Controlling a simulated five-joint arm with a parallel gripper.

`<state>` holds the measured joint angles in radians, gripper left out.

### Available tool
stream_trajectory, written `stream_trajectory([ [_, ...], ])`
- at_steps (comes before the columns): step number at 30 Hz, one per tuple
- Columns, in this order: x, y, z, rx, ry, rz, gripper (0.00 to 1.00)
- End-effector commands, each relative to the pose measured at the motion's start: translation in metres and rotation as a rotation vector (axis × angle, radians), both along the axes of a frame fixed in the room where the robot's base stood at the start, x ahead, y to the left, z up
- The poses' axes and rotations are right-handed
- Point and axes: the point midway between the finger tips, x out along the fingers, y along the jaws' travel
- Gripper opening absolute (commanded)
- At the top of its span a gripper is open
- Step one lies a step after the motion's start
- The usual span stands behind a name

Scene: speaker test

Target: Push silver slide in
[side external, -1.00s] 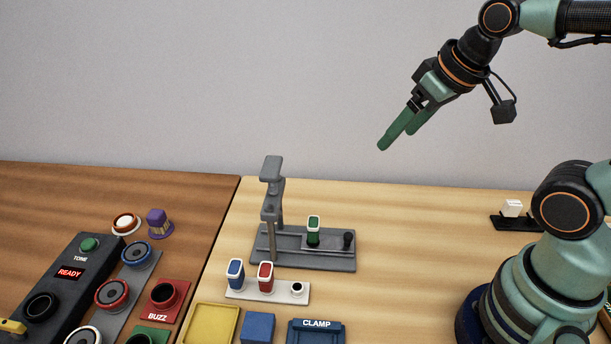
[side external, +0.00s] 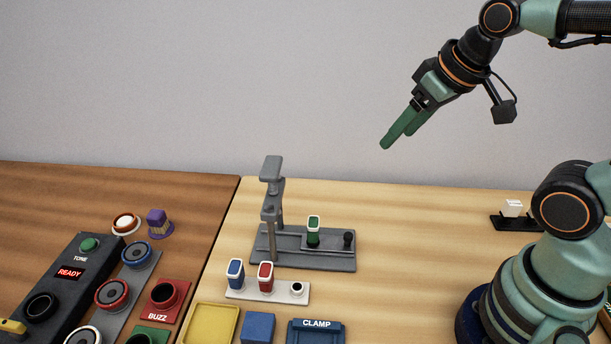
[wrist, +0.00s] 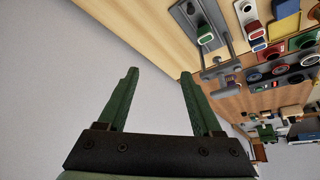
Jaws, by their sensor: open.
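A grey fixture (side external: 330,265) stands on the light wood table, with a tall grey post and arm (side external: 272,200) at its left end. A grey strip that may be the silver slide (side external: 290,242) lies along its base; I cannot tell its exact edges. A green part with a white rim (side external: 313,230) stands upright on the fixture, left of a black knob (side external: 348,241). My gripper (side external: 398,137) is open and empty, high above and right of the fixture. In the wrist view my gripper (wrist: 160,74) shows spread fingers; the fixture (wrist: 213,18) is at upper right.
A white holder (side external: 240,293) with a blue part (side external: 235,273) and a red part (side external: 265,276) is in front. A yellow tray (side external: 208,324), blue block (side external: 258,327) and CLAMP box (side external: 316,332) lie nearer. A dark panel (side external: 62,290) is left.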

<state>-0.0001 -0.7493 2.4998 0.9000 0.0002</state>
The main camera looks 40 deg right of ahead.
Motion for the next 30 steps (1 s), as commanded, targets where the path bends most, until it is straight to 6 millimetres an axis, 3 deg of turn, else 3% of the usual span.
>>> stream_trajectory([
  [8,0.012,0.016,-0.018,0.017,0.129,0.009,0.55],
  [21,0.035,0.061,-0.083,0.006,0.454,0.004,0.55],
  [30,0.036,0.067,-0.103,-0.001,0.496,0.000,0.55],
])
